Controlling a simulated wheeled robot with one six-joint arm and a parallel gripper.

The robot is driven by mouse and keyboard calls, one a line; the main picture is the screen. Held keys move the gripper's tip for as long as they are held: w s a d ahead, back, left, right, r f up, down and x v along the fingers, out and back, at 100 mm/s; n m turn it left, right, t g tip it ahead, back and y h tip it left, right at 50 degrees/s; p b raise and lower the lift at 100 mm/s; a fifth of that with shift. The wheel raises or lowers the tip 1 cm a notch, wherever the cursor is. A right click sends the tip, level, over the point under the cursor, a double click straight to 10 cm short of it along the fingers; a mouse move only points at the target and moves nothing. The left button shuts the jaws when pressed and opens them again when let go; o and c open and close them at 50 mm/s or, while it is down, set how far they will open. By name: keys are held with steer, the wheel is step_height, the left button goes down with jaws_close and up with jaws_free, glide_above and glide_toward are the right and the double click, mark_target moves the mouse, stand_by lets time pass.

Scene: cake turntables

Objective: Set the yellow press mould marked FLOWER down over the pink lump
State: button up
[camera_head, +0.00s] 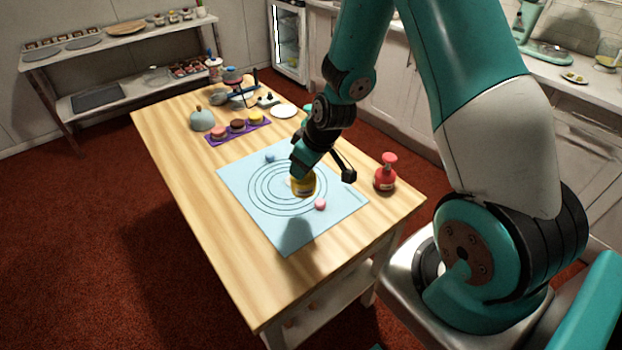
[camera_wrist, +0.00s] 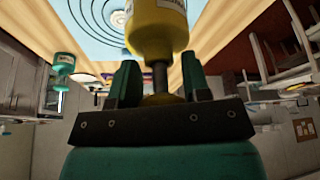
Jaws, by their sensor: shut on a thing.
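The yellow press mould (camera_head: 303,185) hangs below my gripper (camera_head: 302,170), above the mat. In the wrist view my gripper (camera_wrist: 160,78) is shut on the stem of the yellow mould (camera_wrist: 155,38). A pale label shows at its edge, but I cannot read its mark. The pink lump (camera_head: 320,204) lies on the light blue mat (camera_head: 252,208), to the right of and nearer than the mould in the head view. They look apart. The pink lump does not show in the wrist view.
A red press mould (camera_head: 385,176) stands right of the mat. A small blue lump (camera_head: 270,158) lies on the mat's far part. The near wooden tabletop is clear.

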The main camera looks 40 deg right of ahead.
steer(key=d+f+n+g+y+b, duration=0.1)
steer(key=d+f+n+y+b, duration=0.1)
steer(key=d+f+n+b, duration=0.2)
steer(key=shift+s+d+f+n+g+b, duration=0.15)
steer(key=shift+d+f+n+g+b, duration=0.25)
steer(key=shift+f+n+b, duration=1.1)
steer(key=shift+s+d+r+n+b, duration=0.1)
steer(key=shift+r+n+b, duration=0.3)
steer(key=shift+b, duration=0.15)
steer(key=shift+f+b, duration=1.45)
steer(key=shift+f, duration=0.35)
steer(key=o, duration=1.4)
steer(key=shift+p+v, duration=2.4)
steer(key=shift+v, duration=1.1)
